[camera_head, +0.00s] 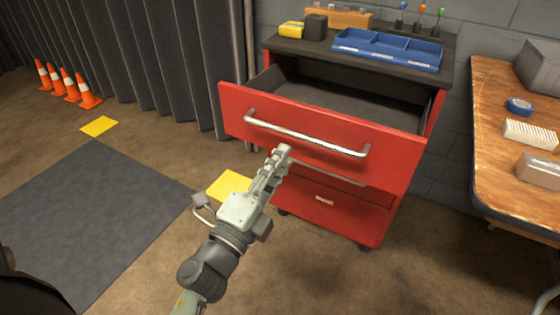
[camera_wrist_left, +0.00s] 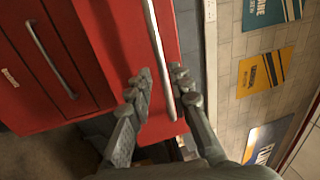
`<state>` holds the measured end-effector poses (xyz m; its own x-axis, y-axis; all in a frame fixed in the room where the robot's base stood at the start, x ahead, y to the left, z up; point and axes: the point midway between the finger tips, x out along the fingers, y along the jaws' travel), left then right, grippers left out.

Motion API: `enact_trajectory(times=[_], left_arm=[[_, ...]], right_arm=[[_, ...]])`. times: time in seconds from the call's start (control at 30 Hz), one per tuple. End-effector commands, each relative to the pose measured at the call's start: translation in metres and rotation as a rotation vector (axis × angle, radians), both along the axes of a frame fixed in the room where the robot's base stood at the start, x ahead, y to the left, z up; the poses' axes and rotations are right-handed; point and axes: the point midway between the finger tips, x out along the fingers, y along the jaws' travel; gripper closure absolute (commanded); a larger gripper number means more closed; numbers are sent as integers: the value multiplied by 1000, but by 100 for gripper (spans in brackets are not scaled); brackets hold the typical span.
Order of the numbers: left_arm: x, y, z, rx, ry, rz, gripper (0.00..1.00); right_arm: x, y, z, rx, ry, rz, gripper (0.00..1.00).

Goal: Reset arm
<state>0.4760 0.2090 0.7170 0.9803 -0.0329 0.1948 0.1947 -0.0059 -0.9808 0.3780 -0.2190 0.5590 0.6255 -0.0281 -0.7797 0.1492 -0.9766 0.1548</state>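My left gripper (camera_head: 279,157) reaches up from the lower middle of the head view. Its tips are just below and in front of the silver handle (camera_head: 305,136) of the red top drawer (camera_head: 400,158), which is pulled out. In the left wrist view the two fingers of the left gripper (camera_wrist_left: 161,84) are apart. The drawer handle (camera_wrist_left: 157,45) runs through the gap between them in the picture; I cannot tell whether they touch it. My right gripper does not show.
The red cabinet (camera_head: 330,212) carries a blue tray (camera_head: 390,50) and small items. A wooden table (camera_head: 490,95) stands right. Orange cones (camera_head: 84,92) line the curtain (camera_head: 180,60) at left. Yellow floor markers (camera_head: 99,126) edge a dark mat (camera_head: 95,215).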

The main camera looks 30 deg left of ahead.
Motion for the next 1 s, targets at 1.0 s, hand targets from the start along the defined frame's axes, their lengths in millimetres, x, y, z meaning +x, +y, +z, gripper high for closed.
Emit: enact_trajectory(times=[1.0], left_arm=[[-129, 67, -271, -1192, 1075, 857, 80]], right_arm=[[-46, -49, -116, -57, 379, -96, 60]])
